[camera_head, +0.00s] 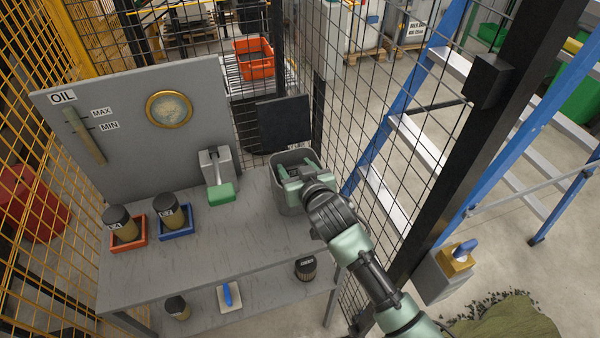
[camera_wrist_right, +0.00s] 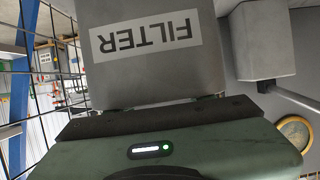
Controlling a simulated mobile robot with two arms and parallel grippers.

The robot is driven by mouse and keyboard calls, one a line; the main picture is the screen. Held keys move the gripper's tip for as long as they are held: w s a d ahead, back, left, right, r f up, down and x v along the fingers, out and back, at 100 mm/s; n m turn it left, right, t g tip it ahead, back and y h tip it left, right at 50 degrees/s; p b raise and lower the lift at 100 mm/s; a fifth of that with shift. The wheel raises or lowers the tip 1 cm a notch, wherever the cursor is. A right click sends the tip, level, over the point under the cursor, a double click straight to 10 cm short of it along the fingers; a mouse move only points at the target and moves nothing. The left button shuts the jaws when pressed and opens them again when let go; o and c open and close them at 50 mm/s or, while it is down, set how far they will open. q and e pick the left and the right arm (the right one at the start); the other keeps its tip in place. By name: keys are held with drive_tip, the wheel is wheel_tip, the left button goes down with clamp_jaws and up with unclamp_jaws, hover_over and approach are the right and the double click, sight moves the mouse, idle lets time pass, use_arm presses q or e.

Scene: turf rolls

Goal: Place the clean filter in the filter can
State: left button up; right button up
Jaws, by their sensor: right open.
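The grey filter can (camera_head: 290,205) stands at the right end of the bench. Its FILTER label (camera_wrist_right: 145,36) shows upside down in the right wrist view. My right gripper (camera_head: 303,174) is open, with its green fingers at the can's mouth. I cannot tell what lies between or below the fingers inside the can. Another one (camera_head: 169,212) stands in a blue tray (camera_head: 177,235). I cannot tell which filter is the clean one. My left gripper is out of view.
A grey back panel (camera_head: 130,130) carries a round gauge (camera_head: 169,109). The lower shelf holds dark cylinders (camera_head: 305,268) and a blue-handled tool (camera_head: 228,296). Mesh fencing and a post border the right.

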drive_tip(key=shift+s+f, duration=0.15)
drive_tip(key=b+v, duration=0.1)
drive_tip(key=v, duration=1.1)
drive_tip(key=shift+r, duration=0.3)
drive_tip(key=shift+d, duration=0.1)
